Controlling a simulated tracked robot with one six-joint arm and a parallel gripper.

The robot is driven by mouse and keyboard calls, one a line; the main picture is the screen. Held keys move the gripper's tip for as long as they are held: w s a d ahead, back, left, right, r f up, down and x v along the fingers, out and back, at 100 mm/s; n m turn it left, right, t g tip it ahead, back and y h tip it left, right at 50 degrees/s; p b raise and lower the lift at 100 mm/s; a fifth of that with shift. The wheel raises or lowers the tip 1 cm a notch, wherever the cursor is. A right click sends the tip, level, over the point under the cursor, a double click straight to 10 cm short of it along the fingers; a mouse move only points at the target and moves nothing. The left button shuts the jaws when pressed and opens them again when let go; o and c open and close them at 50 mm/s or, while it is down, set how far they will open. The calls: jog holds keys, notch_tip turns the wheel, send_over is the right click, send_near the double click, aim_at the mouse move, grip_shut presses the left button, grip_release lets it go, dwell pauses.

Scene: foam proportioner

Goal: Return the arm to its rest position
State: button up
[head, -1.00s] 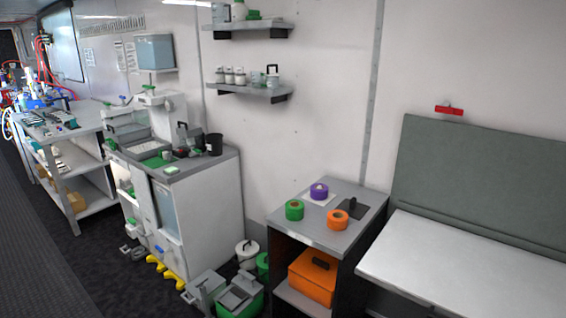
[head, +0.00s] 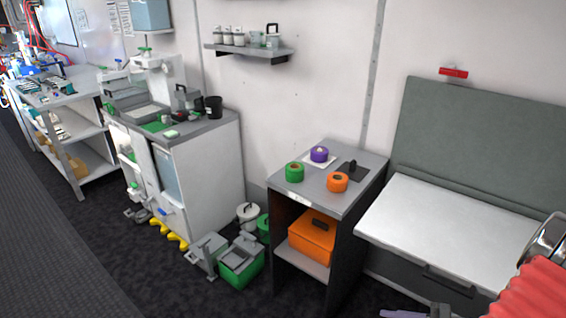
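A red ribbed sleeve (head: 545,292) and a shiny metal ring (head: 546,238) stand at the lower right edge of the head view; they look like part of my own arm, close to the camera. Only a piece of it shows and the rest is cut off by the frame. I cannot make out my gripper or its fingertips. A purple and grey piece (head: 405,313) just enters at the bottom edge, too cut off to identify.
A white bench (head: 450,225) with a grey back panel stands at the right. Left of it, a small grey-topped stand (head: 325,190) carries green, purple and orange rolls. An orange box (head: 312,238) sits below. Grey and green containers (head: 240,262) crowd the floor. Dark floor is clear at left.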

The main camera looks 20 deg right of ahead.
jog(key=w+a+r+n+g+h, duration=0.1)
jog(key=a+r+n+h, duration=0.4)
jog(key=a+r, duration=1)
jog(key=w+a+r+n+g+h, duration=0.2)
jog(key=a+r+n+g+h, duration=0.2)
jog(key=a+r+n, duration=0.7)
jog(key=a+r+h, duration=0.1)
jog(key=a+r, duration=0.3)
jog(key=shift+r, duration=0.15)
jog(key=shift+w+d, duration=0.1)
jog(key=shift+w, duration=0.05)
dwell(0.5)
